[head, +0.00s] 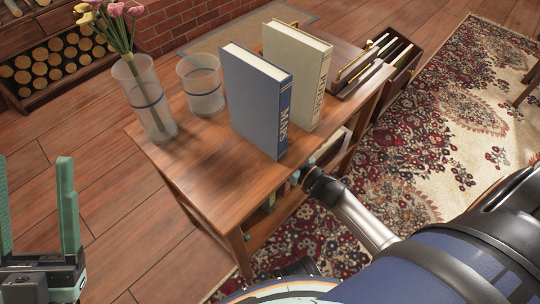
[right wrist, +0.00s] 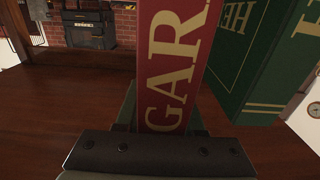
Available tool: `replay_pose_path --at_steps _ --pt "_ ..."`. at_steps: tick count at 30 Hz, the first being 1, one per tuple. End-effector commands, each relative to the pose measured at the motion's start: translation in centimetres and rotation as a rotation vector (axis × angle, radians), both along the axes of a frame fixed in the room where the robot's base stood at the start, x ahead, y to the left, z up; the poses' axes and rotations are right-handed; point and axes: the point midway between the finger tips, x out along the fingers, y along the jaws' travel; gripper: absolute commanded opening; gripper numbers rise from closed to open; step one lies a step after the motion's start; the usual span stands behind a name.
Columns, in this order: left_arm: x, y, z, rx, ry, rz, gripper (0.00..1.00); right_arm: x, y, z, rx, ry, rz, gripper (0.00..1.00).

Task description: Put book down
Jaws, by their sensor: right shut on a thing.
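A red book (right wrist: 172,65) with gold letters "GAR" on its spine stands upright in the right wrist view. My right gripper (right wrist: 168,120) is shut on its lower part, with green fingers on both sides. A dark wooden surface shows around it; whether the book touches that surface cannot be told. In the head view I cannot make out the red book or the right gripper's fingers. My left gripper (head: 35,190) is open and empty at the lower left, apart from the wooden shelf unit (head: 190,165).
On the shelf top stand a blue book (head: 252,105), a cream book (head: 292,75), a glass with tulips (head: 140,95) and an empty glass (head: 203,85). The front left of the top is clear. A green book (right wrist: 265,60) is right of the red one.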

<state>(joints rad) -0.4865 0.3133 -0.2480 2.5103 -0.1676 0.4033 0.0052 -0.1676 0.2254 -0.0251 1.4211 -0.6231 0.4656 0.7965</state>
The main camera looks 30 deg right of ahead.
Motion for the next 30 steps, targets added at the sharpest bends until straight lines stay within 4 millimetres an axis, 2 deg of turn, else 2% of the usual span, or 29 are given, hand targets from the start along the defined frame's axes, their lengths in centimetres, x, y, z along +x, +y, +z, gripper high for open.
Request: replay_pose_path --at_steps 4,11,24,25,30 --pt "0.0 -0.1 -0.6 0.003 0.000 0.000 0.64 0.3 0.1 -0.5 0.001 -0.005 0.001 0.00" --pt "0.0 -0.4 -3.0 0.024 0.002 0.005 0.64 0.3 0.1 -3.3 0.002 -0.006 0.000 0.00" --pt "0.1 -0.5 -3.3 0.027 0.007 0.009 0.64 0.3 0.1 -3.7 0.001 -0.007 0.002 0.00" --pt "0.1 -0.5 -3.2 0.026 0.008 0.010 0.64 0.2 0.1 -3.8 0.000 -0.001 0.001 0.41" --pt "0.2 -0.4 -3.2 0.021 0.008 0.011 0.64 0.2 0.1 -3.8 0.000 0.000 0.000 0.60"
